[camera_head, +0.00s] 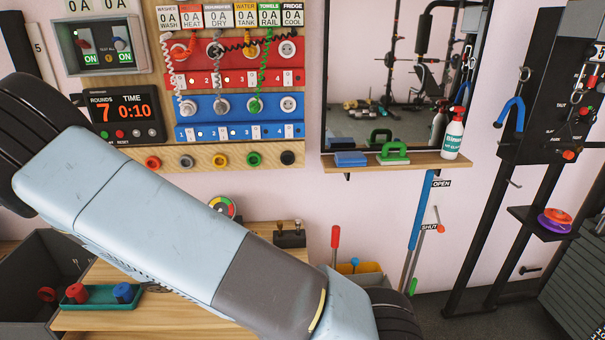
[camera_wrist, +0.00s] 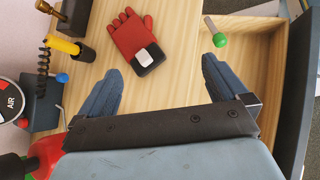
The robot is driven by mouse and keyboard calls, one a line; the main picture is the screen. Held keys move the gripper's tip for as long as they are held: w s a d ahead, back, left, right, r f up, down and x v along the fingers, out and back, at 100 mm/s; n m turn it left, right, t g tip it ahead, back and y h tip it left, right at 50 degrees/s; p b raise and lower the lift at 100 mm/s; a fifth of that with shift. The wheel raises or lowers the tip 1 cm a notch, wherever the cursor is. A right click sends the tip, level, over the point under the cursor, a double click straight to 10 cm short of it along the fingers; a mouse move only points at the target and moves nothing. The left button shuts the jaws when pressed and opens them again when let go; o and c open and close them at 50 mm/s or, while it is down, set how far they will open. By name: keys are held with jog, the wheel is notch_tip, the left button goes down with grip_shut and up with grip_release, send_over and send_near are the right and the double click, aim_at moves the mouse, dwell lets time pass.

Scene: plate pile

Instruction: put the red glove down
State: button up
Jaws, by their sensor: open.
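The red glove (camera_wrist: 131,35) lies on the light wooden bench top (camera_wrist: 185,90) in the wrist view. Its fingers point up and left, and its dark cuff with a pale patch faces my gripper. My gripper (camera_wrist: 162,67) is open, with its two blue-grey fingers spread. The glove's cuff lies just ahead of the gap between the fingertips, and nothing is clasped. In the head view, my arm crosses the picture; the glove and my fingers do not show there.
A green-knobbed lever (camera_wrist: 220,40) stands right of the glove, by an open wooden compartment (camera_wrist: 258,50). A yellow-and-black tool (camera_wrist: 62,45) and coiled cord lie left. In the head view, a teal tray (camera_head: 75,303) holds red and blue pieces, and a spray bottle (camera_head: 453,135) stands on a shelf.

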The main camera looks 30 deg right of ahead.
jog(key=s+d+r+m+y, duration=0.1)
jog(key=d+r+m+y, duration=0.15)
jog(key=r, duration=0.65)
jog(key=s+d+r+m+y, duration=0.2)
jog(key=r+m+y, duration=0.15)
jog(key=r, duration=0.45)
jog(key=s+d+r+m+y, duration=0.1)
jog(key=d+r+m+y, duration=0.2)
jog(key=r, duration=0.6)
jog(key=s+d+r+m+t, duration=0.2)
jog(key=s+d+r+m, duration=0.1)
jog(key=s+r, duration=0.4)
jog(key=s+d+r+m+t, duration=0.3)
jog(key=s+r+m, duration=0.1)
jog(key=s+r, duration=0.2)
jog(key=shift+v, duration=1)
jog(key=shift+a, duration=0.1)
